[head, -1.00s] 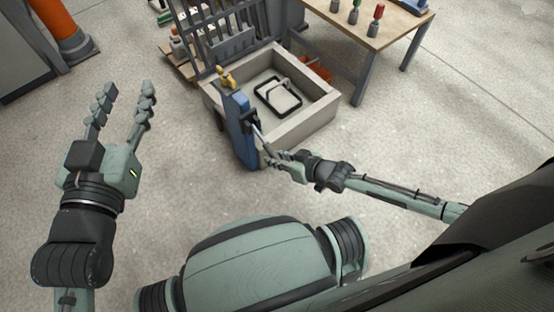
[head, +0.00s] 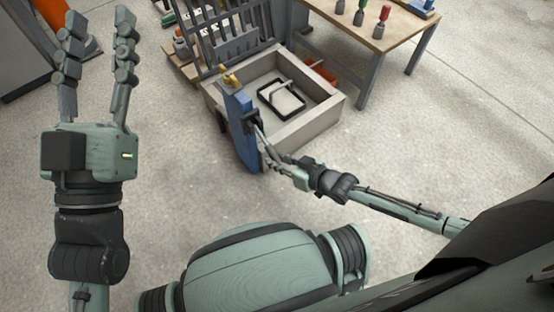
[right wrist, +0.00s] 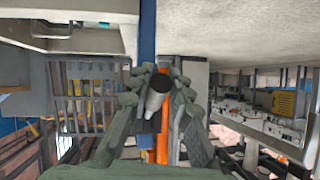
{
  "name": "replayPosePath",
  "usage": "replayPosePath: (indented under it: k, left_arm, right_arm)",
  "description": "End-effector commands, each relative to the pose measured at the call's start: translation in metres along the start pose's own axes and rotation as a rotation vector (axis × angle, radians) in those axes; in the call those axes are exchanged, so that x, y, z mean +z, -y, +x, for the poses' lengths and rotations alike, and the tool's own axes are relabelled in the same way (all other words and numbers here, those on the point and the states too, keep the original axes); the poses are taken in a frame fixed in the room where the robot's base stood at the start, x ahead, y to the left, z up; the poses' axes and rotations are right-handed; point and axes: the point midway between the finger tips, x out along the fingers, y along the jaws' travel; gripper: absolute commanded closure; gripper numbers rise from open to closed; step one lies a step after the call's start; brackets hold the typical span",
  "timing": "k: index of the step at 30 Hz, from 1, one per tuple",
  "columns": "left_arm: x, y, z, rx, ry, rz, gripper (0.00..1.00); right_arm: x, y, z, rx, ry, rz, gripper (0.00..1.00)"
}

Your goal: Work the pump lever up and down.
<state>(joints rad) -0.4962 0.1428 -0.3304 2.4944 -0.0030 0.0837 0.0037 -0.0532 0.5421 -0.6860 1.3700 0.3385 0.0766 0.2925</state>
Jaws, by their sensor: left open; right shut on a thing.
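The blue pump (head: 239,126) stands upright at the near left corner of a stone basin. Its thin grey lever (head: 262,139) slopes down from the black pivot toward me. My right gripper (head: 273,160) is shut on the lever near its free end. In the right wrist view the lever's round grey end (right wrist: 158,92) sits between the fingers of my right gripper (right wrist: 156,76). My left gripper (head: 98,18) is open and empty in the air at the left, well apart from the pump.
The stone basin (head: 325,108) holds a black-framed thing inside. A rack (head: 228,40) of upright bars stands behind it. A wooden table (head: 395,25) with red and green-topped tools is at the back right. An orange post (head: 52,12) is at the far left. The floor between is clear.

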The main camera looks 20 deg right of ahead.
Motion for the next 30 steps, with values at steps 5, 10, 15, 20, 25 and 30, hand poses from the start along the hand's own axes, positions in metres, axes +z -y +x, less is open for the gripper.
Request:
replayPosePath:
  k: [5, 10, 15, 20, 25, 30]
  left_arm:
    - [0.0, 0.0, 0.0, 0.0, 0.0, 0.0, 0.59]
    - [0.0, 0.0, 0.0, 0.0, 0.001, 0.0, 0.59]
    - [0.0, 0.0, 0.0, -0.001, 0.002, 0.001, 0.59]
    - [0.0, 0.0, 0.0, 0.0, 0.002, 0.001, 0.59]
    - [0.0, 0.0, 0.0, 0.0, 0.002, 0.001, 0.59]
    - [0.0, 0.0, 0.0, 0.0, 0.002, 0.0, 0.59]
  right_arm:
    - [-0.002, -0.001, 0.001, 0.001, -0.004, 0.0, 0.68]
    - [-0.001, -0.001, 0.001, 0.001, -0.002, 0.0, 0.59]
    - [-0.001, 0.0, 0.0, 0.0, -0.001, 0.0, 0.59]
    - [0.001, -0.001, -0.012, 0.001, 0.001, 0.001, 0.59]
    - [0.002, 0.0, -0.046, 0.0, 0.004, 0.001, 0.59]
    - [0.001, 0.0, -0.082, 0.0, 0.003, 0.0, 0.59]
